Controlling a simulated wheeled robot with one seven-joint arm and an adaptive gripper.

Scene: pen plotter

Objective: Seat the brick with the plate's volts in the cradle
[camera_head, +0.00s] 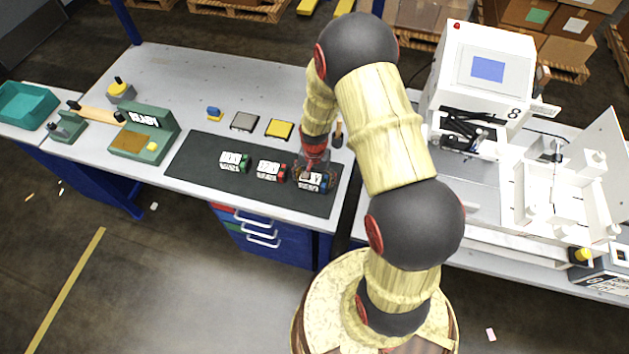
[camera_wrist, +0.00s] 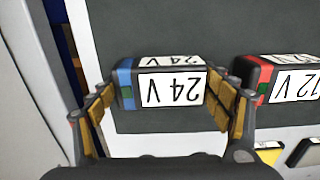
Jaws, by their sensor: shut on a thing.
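A brick with white labels reading 24 V and a blue end (camera_wrist: 165,88) lies between my gripper's fingers (camera_wrist: 165,115) in the wrist view, with the fingers against its two ends. In the head view this brick (camera_head: 313,182) is at the right end of the dark mat, under my gripper (camera_head: 314,172). A brick marked 12 V with a red end (camera_wrist: 285,80) lies beside it, also in the head view (camera_head: 270,171). A brick with a green end (camera_head: 234,161) lies farther left. I cannot make out the rating plate's text or pick out the cradle for certain.
The dark mat (camera_head: 200,158) lies on the grey bench. A white machine with a blue screen (camera_head: 488,68) and open white bays (camera_head: 545,205) stands right, beyond my arm. A green READY box (camera_head: 148,135) and teal bin (camera_head: 22,105) are left. Yellow (camera_head: 280,129) and grey pads (camera_head: 243,121) lie behind.

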